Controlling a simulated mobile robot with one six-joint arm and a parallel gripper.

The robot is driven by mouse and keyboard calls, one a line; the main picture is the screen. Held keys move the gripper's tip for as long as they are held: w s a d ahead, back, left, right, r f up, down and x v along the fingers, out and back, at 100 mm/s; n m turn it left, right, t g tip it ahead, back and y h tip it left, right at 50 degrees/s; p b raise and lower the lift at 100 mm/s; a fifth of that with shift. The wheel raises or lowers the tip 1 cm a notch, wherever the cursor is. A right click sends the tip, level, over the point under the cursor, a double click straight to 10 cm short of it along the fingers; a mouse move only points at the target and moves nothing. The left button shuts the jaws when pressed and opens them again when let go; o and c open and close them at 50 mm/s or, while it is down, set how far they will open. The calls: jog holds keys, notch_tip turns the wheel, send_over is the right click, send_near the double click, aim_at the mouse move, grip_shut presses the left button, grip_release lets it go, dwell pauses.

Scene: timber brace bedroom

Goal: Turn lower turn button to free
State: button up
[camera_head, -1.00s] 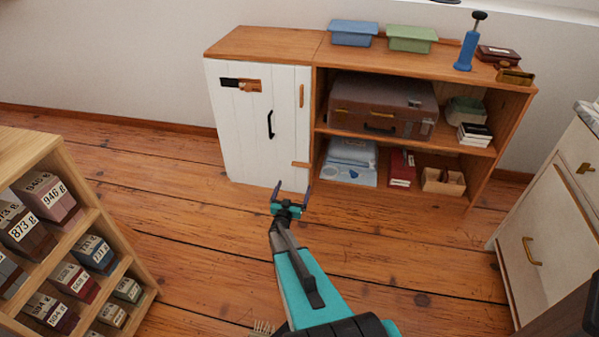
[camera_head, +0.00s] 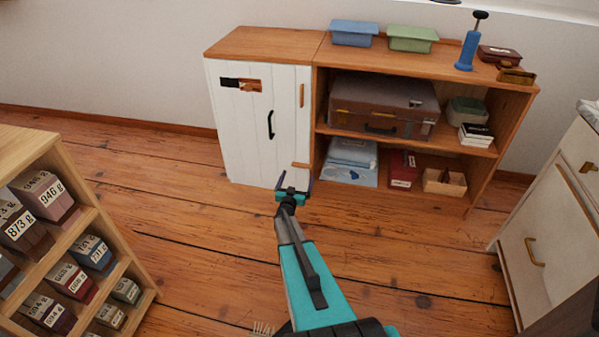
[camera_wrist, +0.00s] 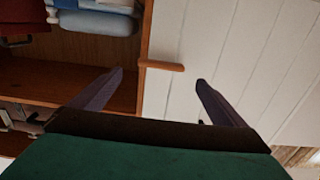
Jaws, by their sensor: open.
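The lower turn button (camera_head: 301,165) is a small wooden bar at the lower right edge of the white cabinet door (camera_head: 240,130). It lies about level, reaching from the door across to the wooden divider. It also shows in the wrist view (camera_wrist: 162,66), between and just beyond my fingertips. My gripper (camera_head: 295,178) is open and empty, just below the button in the head view; its fingers also show in the wrist view (camera_wrist: 159,76). I cannot tell if a finger touches the button. The upper turn button (camera_head: 302,95) stands upright on the door's right edge.
The door has a black handle (camera_head: 270,125) and a dark and wooden latch piece (camera_head: 240,84) near its top. Open shelves at right hold a brown suitcase (camera_head: 383,105) and a wooden box (camera_head: 444,182). A rack of labelled boxes (camera_head: 85,205) stands at left. Floor between is clear.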

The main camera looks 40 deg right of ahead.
aim_at(301, 167)
jog(key=shift+b+x, duration=0.55)
jog(key=shift+x, duration=2.65)
jog(key=c, duration=1)
jog(key=shift+a, duration=0.4)
jog(key=shift+c, duration=0.3)
jog(key=shift+d, duration=0.4)
